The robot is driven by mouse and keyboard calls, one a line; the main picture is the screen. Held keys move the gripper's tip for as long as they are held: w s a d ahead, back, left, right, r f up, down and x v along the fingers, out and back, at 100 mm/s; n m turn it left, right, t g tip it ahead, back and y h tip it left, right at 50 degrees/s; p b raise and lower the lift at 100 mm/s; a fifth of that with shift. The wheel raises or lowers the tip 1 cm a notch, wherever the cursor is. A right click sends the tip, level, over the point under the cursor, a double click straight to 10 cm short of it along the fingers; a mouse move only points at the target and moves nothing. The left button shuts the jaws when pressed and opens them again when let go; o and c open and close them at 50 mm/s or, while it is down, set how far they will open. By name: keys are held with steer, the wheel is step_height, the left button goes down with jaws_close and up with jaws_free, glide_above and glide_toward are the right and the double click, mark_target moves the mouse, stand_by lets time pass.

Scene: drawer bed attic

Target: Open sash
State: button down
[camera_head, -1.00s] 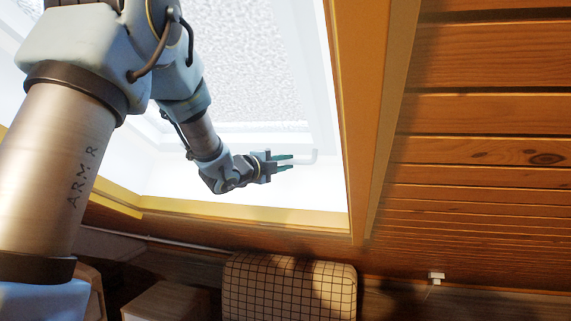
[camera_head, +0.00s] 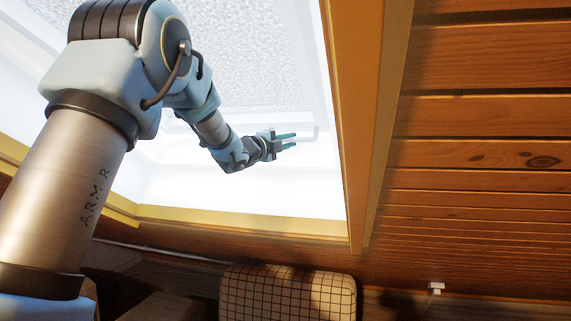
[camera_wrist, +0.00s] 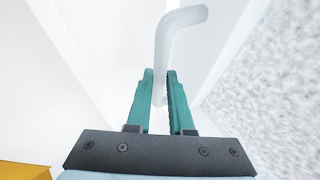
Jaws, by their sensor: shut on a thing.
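The white sash (camera_head: 305,77) with frosted glass (camera_head: 245,60) sits in a yellow-wood window opening. It stands outward from the yellow lower sill, with a bright gap below its lower edge. A white bent handle (camera_head: 316,133) is on its lower rail. My gripper (camera_head: 294,140) is shut on this handle. In the wrist view the teal fingers (camera_wrist: 159,76) lie on both sides of the handle (camera_wrist: 165,42), whose bent end reaches past the fingertips. The frosted glass (camera_wrist: 265,100) lies to the right there.
A wooden window frame (camera_head: 362,120) and a sloping plank ceiling (camera_head: 480,150) stand to the right of the opening. The yellow sill (camera_head: 240,220) runs below it. A checked cushion (camera_head: 290,292) lies underneath. A small white fitting (camera_head: 436,287) is at lower right.

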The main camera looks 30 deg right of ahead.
steer(key=shift+w+d+r, duration=0.2)
steer(key=shift+w+r, duration=0.05)
steer(key=shift+r, duration=0.35)
steer(key=shift+w+d+r, duration=0.2)
steer(key=shift+w+r, duration=0.05)
steer(key=shift+r, duration=0.3)
steer(key=c, duration=0.8)
jaws_free()
steer(key=b+v, duration=0.4)
steer(key=v, duration=0.7)
steer(key=shift+f+b, duration=0.3)
steer(key=shift+b, duration=0.1)
